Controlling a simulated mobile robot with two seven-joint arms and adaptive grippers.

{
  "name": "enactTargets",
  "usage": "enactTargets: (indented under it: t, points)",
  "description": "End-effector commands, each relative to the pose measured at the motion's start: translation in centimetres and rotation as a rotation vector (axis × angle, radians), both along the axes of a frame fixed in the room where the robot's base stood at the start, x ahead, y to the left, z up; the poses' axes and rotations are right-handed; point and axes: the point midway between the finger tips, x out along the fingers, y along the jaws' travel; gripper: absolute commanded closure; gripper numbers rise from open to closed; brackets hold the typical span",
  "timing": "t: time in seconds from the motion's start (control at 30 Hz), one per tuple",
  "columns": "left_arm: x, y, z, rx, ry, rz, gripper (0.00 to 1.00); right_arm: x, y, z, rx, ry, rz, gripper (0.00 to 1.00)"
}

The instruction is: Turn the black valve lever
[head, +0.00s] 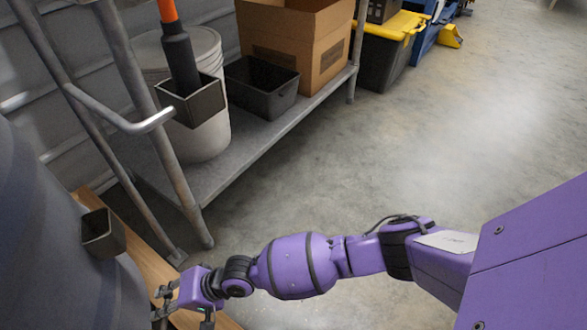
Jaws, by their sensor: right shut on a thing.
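My right gripper (163,303) is at the lower left, low beside the grey hopper (55,240). It is shut on a small dark part at the hopper's side, which appears to be the black valve lever. The fingers and the picture's lower edge hide most of that lever, so its angle cannot be told. My left gripper is not in view.
A dark square holder (103,233) juts from the hopper. A metal shelf rack (235,160) behind carries a white bucket (210,130), a black bin (262,90) and a cardboard box (295,40). A wooden board (150,262) lies below. The concrete floor at right is clear.

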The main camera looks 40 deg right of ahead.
Motion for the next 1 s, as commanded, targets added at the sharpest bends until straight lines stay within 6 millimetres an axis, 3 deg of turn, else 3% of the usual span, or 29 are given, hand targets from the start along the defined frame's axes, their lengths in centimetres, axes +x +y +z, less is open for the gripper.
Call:
enactTargets:
  t: [0.03, 0.13, 0.17, 0.3, 0.83, 1.0]
  points:
    - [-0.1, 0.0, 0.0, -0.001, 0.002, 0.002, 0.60, -0.5, -0.4, -0.9, -0.015, 0.019, 0.000, 1.00]
    - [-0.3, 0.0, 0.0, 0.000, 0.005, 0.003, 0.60, -0.5, -0.4, -1.0, -0.016, 0.019, 0.000, 1.00]
    - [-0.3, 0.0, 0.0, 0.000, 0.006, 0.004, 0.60, -0.5, -0.4, -1.0, -0.016, 0.019, 0.000, 0.85]
    - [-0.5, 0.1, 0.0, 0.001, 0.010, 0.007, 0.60, -0.5, -0.3, -0.9, -0.015, 0.016, 0.000, 0.71]
    - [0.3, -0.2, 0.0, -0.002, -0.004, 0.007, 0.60, 0.0, -0.1, -0.1, -0.005, 0.003, 0.001, 0.71]
    - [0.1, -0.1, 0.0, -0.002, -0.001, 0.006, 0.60, -0.7, -1.3, 0.7, -0.005, 0.004, 0.000, 0.71]
